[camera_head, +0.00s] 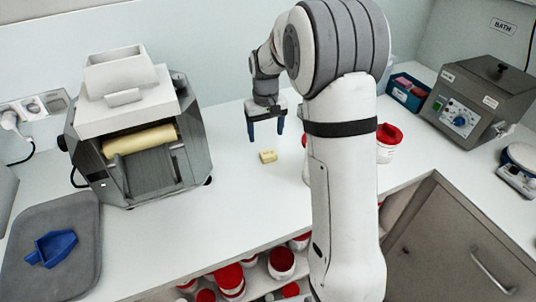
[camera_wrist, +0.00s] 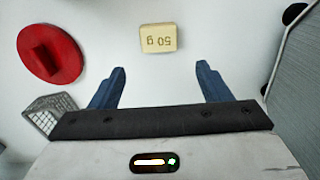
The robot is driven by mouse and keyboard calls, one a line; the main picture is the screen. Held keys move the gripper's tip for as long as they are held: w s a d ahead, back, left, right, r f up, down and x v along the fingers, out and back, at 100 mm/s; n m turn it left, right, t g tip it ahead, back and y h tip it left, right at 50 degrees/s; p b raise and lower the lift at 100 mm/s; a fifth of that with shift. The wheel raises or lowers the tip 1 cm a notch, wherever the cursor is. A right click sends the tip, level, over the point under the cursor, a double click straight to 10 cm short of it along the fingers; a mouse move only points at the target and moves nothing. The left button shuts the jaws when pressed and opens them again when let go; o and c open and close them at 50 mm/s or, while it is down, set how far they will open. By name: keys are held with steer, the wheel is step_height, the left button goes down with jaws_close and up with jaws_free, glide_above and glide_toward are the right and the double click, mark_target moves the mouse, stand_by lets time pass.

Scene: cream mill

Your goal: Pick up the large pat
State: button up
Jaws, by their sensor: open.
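A small pale yellow pat (camera_head: 268,156) lies on the white worktop, between the mill and my arm. In the wrist view the same pat (camera_wrist: 158,38) reads "50 g" upside down and lies ahead of the fingertips, roughly centred between them. It is the only pat I can make out. My gripper (camera_head: 267,136) points down above the worktop, just behind the pat in the head view. Its blue fingers are spread and empty in the wrist view (camera_wrist: 161,70), with a gap wider than the pat.
The grey mill (camera_head: 190,135) with a cream roller stands left. A blue scoop (camera_head: 51,248) lies on a grey mat (camera_head: 85,215). A red-lidded tub (camera_head: 386,152), blue box (camera_head: 408,92) and bath (camera_head: 475,100) stand right. A red round lid (camera_wrist: 50,54) lies left in the wrist view.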

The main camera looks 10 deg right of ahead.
mark_target(267, 150)
steer(key=f, duration=0.4)
steer(key=f+p, duration=0.1)
steer(key=f, duration=0.1)
steer(key=shift+s+d+f, duration=0.1)
steer(key=shift+s+f, duration=0.2)
steer(key=shift+f, duration=0.1)
steer(key=shift+c, duration=0.4)
steer(key=c, duration=1)
step_height(267, 150, up, 10)
steer(key=shift+b, duration=0.45)
